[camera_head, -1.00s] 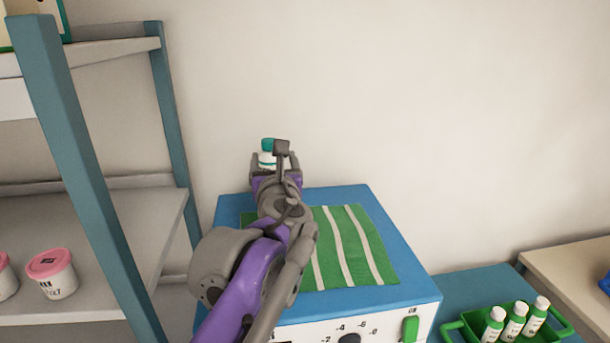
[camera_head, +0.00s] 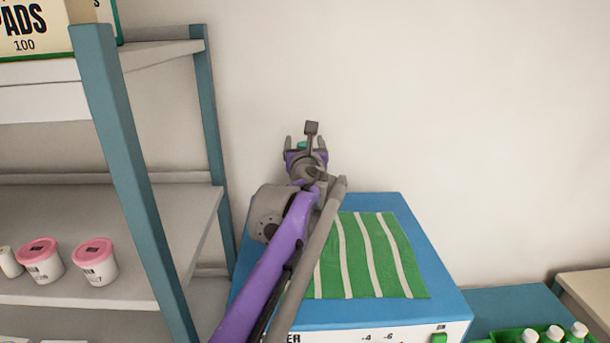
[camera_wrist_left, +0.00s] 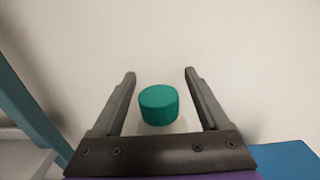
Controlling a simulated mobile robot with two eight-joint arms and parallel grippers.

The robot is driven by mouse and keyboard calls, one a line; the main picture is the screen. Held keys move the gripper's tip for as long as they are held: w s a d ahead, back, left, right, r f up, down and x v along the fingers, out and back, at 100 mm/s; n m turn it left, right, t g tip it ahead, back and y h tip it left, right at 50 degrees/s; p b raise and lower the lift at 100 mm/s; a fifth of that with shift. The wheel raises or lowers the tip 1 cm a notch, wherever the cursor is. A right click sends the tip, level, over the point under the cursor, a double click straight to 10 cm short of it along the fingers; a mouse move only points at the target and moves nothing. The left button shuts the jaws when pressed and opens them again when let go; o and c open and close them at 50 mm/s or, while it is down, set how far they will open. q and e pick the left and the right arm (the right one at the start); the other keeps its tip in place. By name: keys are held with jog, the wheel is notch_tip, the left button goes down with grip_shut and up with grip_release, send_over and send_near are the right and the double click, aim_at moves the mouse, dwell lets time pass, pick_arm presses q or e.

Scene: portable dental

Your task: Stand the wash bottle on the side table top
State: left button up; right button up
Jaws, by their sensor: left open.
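The wash bottle shows as a teal cap (camera_head: 302,145) at the back left of the blue-topped unit, near the wall. My left arm hides most of its body. In the left wrist view its round teal cap (camera_wrist_left: 159,105) lies between the fingers, with a faint pale body below. My left gripper (camera_head: 306,141) is open, one finger on each side of the cap; gaps show on both sides in the wrist view (camera_wrist_left: 160,75). What the bottle rests on is hidden. My right gripper is out of view. I cannot tell which surface is the side table top.
A blue-topped unit (camera_head: 440,285) carries a green striped cloth (camera_head: 365,255). A shelf rack (camera_head: 135,185) with pink-lidded tubs (camera_head: 95,262) stands close on the left. A blue surface (camera_head: 515,305) at right has a green tray with white bottles (camera_head: 554,333).

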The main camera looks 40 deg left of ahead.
pick_arm(q)
jog(key=shift+s, duration=0.1)
jog(key=shift+c, duration=0.3)
grip_shut()
dwell(1.1)
